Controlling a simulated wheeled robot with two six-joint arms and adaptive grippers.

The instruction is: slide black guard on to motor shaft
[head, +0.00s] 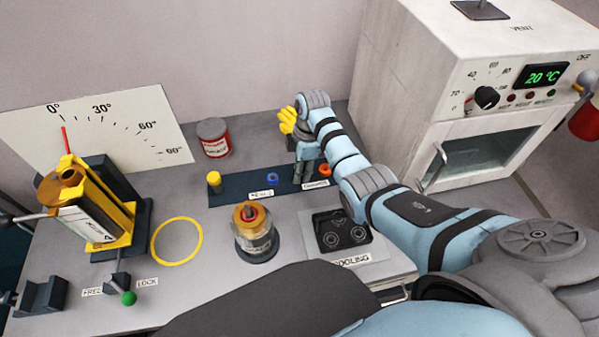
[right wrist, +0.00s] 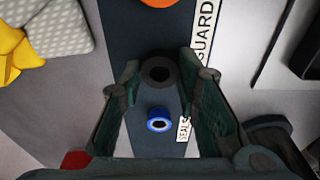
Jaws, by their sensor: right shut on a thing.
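My right gripper (head: 304,172) is low over the dark strip (head: 240,188), near its guard label. In the right wrist view the gripper (right wrist: 160,78) is shut on the black guard (right wrist: 158,68), a dark ring with a round hole, held between the fingertips. The guard is hidden in the head view. A tilted yellow cradle (head: 125,237) at the left holds a cylinder with a copper-coloured end (head: 70,176). A clear jar-like unit (head: 257,243) with an amber top and red centre stands mid-table. I cannot tell which one bears the motor shaft. My left gripper is not in view.
A red-and-white can (head: 213,138) stands behind. A black cooling block (head: 342,231) is at the front, a white oven (head: 470,90) at the right. The yellow table circle (head: 154,252) is empty.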

